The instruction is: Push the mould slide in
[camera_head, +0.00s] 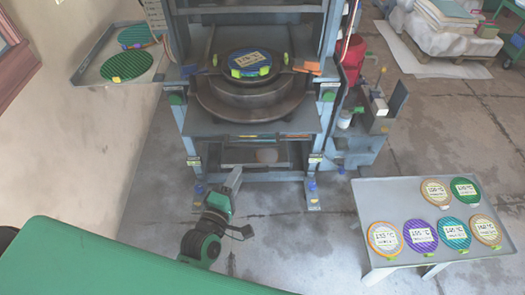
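The press (327,125) stands at the top centre with a blue-grey frame. Inside it a round grey mould base (252,110) rests on a flat grey plate and appears to be the mould slide; how far in it is, I cannot tell. A dark labelled disc (249,64) with green and yellow tabs lies on top of it. My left gripper (235,181) is low in front of the press, near its left foot, below and apart from the mould. It is small and seen from above, so its opening is unclear. My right gripper is not in view.
A side table (375,198) at the lower right holds several coloured labelled discs. A wall-side tray (92,72) at the left holds green discs. A grey stand (362,140) and a red bin (350,55) are right of the press. Floor (285,235) in front is clear.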

